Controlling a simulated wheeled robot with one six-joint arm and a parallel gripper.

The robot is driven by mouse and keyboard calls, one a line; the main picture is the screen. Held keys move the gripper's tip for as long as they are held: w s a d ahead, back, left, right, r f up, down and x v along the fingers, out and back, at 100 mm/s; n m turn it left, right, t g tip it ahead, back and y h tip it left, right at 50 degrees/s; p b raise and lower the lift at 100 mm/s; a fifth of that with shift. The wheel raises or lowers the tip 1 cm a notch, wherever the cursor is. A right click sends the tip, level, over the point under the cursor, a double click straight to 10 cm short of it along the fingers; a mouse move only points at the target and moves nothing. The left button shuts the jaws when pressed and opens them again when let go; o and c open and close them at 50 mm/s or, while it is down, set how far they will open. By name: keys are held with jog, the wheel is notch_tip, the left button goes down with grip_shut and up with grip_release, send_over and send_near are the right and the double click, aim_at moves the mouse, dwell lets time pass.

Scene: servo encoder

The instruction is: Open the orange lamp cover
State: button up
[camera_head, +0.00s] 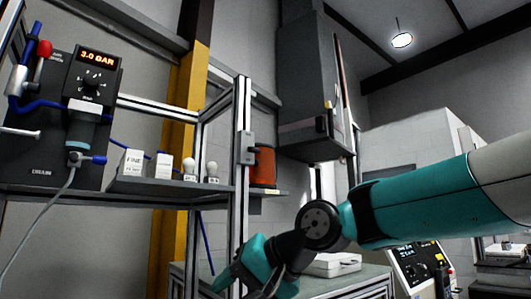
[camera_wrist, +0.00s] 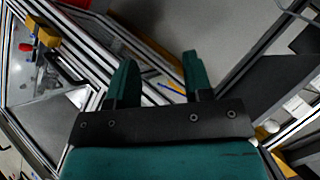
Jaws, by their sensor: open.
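The orange lamp cover (camera_head: 263,166) is at the right end of the shelf in the head view, just right of the upright metal post. It has a dark top and a dark bracket at its left side. I cannot tell whether it is open or shut. My gripper (camera_wrist: 156,58) is open in the wrist view, with two teal fingers apart and nothing between them. In the head view my arm's end is low, below the shelf and the lamp cover and apart from them. The wrist view does not clearly show the lamp cover.
A shelf (camera_head: 150,188) holds white boxes (camera_head: 133,162) and two white bulbs (camera_head: 188,171). A metal post (camera_head: 241,200) stands beside the lamp cover. A black gauge panel (camera_head: 92,78) is at the left. A white case (camera_head: 333,264) lies on the bench below.

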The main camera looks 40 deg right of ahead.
jog(key=d+r+m+t+h+p, duration=0.2)
jog(key=d+r+m+t, duration=0.25)
jog(key=d+r, duration=0.65)
jog(key=d+r+m+t+h+p, duration=0.3)
jog(key=d+r+m, duration=0.25)
jog(key=r, duration=1.05)
jog(key=m+p, duration=0.1)
jog(key=p, duration=0.5)
send_near(261, 160)
jog(key=w+a, duration=0.1)
jog(key=w, duration=0.1)
jog(key=w+a+f, duration=0.2)
jog(key=w, duration=0.1)
jog(key=shift+w, duration=0.35)
jog(key=shift+w+f, duration=0.1)
jog(key=shift+w, duration=0.4)
grip_shut()
